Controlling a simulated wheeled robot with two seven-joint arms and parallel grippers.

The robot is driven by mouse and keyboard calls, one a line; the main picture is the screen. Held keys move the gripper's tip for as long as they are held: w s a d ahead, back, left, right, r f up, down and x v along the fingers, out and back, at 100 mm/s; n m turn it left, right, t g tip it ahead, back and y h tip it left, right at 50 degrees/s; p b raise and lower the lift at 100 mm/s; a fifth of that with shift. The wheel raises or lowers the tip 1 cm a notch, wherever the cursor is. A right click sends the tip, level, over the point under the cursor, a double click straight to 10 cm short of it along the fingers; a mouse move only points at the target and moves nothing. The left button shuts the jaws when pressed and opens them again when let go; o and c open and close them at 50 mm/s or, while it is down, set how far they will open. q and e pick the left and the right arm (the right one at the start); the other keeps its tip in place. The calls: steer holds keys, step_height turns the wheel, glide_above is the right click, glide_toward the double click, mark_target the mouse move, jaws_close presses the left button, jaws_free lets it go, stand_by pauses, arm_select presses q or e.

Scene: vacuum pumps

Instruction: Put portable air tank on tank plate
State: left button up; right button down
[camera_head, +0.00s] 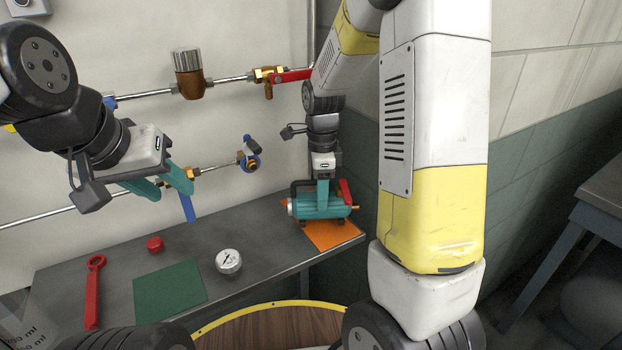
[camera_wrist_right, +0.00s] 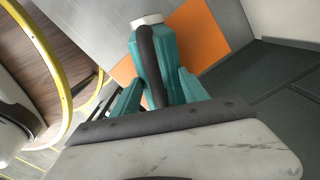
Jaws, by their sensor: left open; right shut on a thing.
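The portable air tank (camera_head: 335,206) is a teal body with a black handle, a red part and orange tips. My right gripper (camera_head: 322,200) is shut on it from above, at the back right of the bench. The tank also shows in the right wrist view (camera_wrist_right: 148,68), between the teal fingers (camera_wrist_right: 158,95). An orange plate (camera_head: 333,236), likely the tank plate, lies under and just in front of it. I cannot tell whether the tank touches the plate. My left gripper (camera_head: 170,188) is open and empty, above the bench's left part near the wall.
A green plate (camera_head: 170,290), a gauge (camera_head: 228,261), a red cap (camera_head: 155,244) and a red wrench (camera_head: 93,290) lie on the grey bench (camera_head: 120,265). Pipes with a red-handled valve (camera_head: 290,76) run along the wall. A yellow-rimmed round wooden top (camera_head: 270,328) stands in front.

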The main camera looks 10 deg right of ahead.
steer(key=shift+f, duration=0.2)
steer(key=shift+f, duration=0.25)
stand_by(0.5)
steer(key=c, duration=0.5)
jaws_free()
step_height(320, 180, up, 8)
steer(key=shift+f, duration=0.1)
jaws_close()
stand_by(1.2)
